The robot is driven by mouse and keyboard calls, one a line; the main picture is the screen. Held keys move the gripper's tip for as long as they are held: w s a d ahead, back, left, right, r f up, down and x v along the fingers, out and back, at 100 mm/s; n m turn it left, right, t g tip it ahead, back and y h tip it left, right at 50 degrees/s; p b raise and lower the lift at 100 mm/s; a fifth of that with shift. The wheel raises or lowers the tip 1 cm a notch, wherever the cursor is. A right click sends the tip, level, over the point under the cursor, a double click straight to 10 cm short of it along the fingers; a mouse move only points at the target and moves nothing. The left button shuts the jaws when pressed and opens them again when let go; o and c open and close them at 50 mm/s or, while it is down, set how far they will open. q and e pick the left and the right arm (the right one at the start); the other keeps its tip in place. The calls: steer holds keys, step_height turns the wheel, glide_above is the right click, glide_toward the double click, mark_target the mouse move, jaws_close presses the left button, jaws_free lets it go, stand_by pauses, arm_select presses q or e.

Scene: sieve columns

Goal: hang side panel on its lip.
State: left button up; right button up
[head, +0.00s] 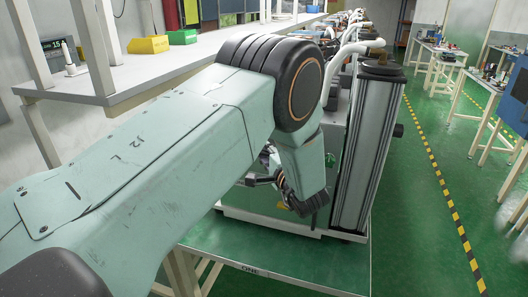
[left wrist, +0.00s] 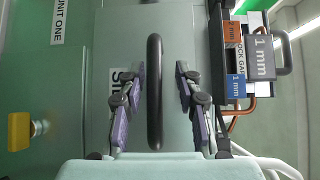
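The side panel (left wrist: 125,40) is a flat grey-green plate with a partly hidden label starting "SI". A long black bar handle (left wrist: 155,92) runs up its middle in the left wrist view. My left gripper (left wrist: 160,78) has its two purple-padded fingers on either side of this handle. Gaps show between each finger and the bar, so the gripper is open and not closed on it. In the head view my left arm covers much of the picture and hides the panel. I cannot make out the lip. My right gripper is in neither view.
A sieve column unit (head: 365,140) stands on a green-topped bench (head: 330,262). Grey, orange and blue mm-marked pieces (left wrist: 262,58) sit right of the panel. A yellow knob (left wrist: 19,132) sticks out at left. Floor to the right of the bench is clear.

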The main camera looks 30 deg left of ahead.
arm_select(q)
steer(key=shift+o, duration=0.2)
steer(key=shift+s+f, duration=0.1)
steer(key=v, duration=0.7)
steer(key=shift+d, duration=0.2)
steer(key=shift+s, duration=0.1)
